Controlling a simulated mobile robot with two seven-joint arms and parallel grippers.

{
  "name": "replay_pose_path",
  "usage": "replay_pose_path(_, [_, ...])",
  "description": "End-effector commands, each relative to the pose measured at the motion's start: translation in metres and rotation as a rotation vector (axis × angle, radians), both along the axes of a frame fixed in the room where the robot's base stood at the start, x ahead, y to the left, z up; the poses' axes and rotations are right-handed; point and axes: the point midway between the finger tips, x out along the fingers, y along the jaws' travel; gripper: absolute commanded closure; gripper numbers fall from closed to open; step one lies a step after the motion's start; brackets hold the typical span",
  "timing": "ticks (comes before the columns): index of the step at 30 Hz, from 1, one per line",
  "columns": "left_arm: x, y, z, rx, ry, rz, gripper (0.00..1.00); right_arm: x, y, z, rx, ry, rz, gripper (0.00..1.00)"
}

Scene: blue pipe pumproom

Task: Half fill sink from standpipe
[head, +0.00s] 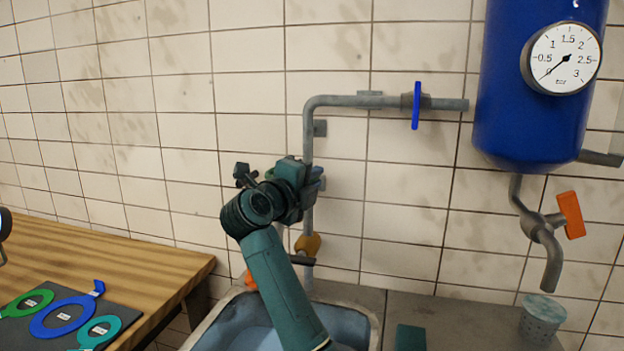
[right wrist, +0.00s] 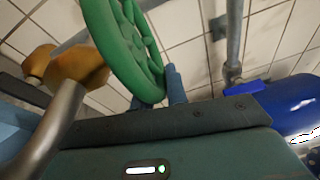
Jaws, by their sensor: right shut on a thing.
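A grey standpipe (head: 309,140) runs down the tiled wall to a brass-coloured fitting (head: 308,244) behind the sink (head: 375,320). My right gripper (head: 312,182) is at the standpipe, its arm crossing in front of the sink. In the right wrist view, a green handwheel (right wrist: 128,45) has its rim at the blue fingers (right wrist: 172,88), and the gripper is shut on it. The handwheel is mostly hidden in the head view. The sink's inside looks blue-grey; I cannot tell its water level. No stream of water shows. My left gripper is not in view.
A blue handle (head: 416,105) is on the upper pipe. A blue tank (head: 510,125) with a gauge (head: 562,58) and an orange-handled tap (head: 570,214) hangs at right, above a grey cup (head: 541,318). A wooden bench (head: 110,255) with coloured ring tags (head: 62,317) is at left.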

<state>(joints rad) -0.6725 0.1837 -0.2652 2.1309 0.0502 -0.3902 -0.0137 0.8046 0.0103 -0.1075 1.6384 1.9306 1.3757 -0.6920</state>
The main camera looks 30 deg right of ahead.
Motion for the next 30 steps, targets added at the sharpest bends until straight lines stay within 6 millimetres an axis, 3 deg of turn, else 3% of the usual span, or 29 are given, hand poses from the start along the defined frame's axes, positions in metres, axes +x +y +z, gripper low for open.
replay_pose_path(7, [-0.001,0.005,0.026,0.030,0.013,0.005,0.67,0.003,-0.008,0.007,0.007,0.004,0.172,1.00])
replay_pose_path(16, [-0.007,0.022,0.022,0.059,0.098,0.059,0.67,0.009,-0.014,0.003,0.004,0.003,0.354,1.00])
replay_pose_path(28, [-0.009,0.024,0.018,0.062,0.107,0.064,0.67,0.010,-0.014,0.000,0.004,-0.003,0.377,1.00])
replay_pose_path(29, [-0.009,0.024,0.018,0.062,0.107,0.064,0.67,0.010,-0.014,0.000,0.004,-0.003,0.377,0.85])
replay_pose_path(30, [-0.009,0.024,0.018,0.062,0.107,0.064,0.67,0.010,-0.014,0.000,0.004,-0.003,0.377,0.81])
